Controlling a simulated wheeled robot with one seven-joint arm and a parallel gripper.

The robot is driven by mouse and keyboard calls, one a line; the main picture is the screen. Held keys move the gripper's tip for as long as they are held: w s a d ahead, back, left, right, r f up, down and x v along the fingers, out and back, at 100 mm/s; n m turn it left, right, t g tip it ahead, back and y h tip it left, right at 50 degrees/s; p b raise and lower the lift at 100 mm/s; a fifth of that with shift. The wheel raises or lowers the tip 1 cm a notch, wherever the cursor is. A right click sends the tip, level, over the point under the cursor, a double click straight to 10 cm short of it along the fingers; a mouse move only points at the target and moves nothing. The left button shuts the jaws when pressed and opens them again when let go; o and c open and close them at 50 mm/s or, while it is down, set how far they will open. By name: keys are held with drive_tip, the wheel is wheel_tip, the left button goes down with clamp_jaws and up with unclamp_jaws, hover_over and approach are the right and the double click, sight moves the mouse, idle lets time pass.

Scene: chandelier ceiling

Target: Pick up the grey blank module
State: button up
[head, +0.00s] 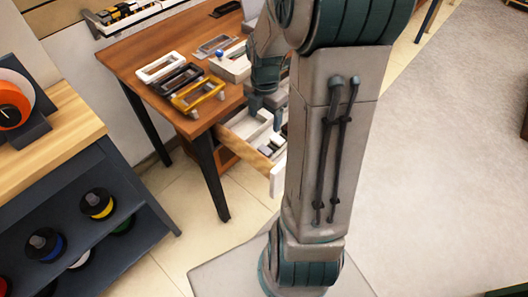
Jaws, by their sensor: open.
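My gripper (265,112) points down above the open drawer (243,147) at the right side of the wooden desk. Its fingers are apart, with nothing seen between them. Small light and dark pieces (270,147) lie in the drawer below the gripper. One of them may be the grey blank module, but they are too small to tell apart. My arm hides the right part of the drawer.
The wooden desk (140,55) bears a white frame (161,67), a black frame (180,79), a yellow frame (198,93), a grey frame (212,46) and a white box with a blue knob (219,53). A shelf unit with spools (97,203) stands at the left.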

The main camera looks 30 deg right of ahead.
sight(265, 149)
wheel_tip(265, 149, down, 14)
drive_tip(key=shift+s+r+b, duration=0.1)
drive_tip(key=shift+r+b, duration=0.1)
drive_tip(key=shift+b, duration=1.05)
drive_tip(key=c, duration=1.1)
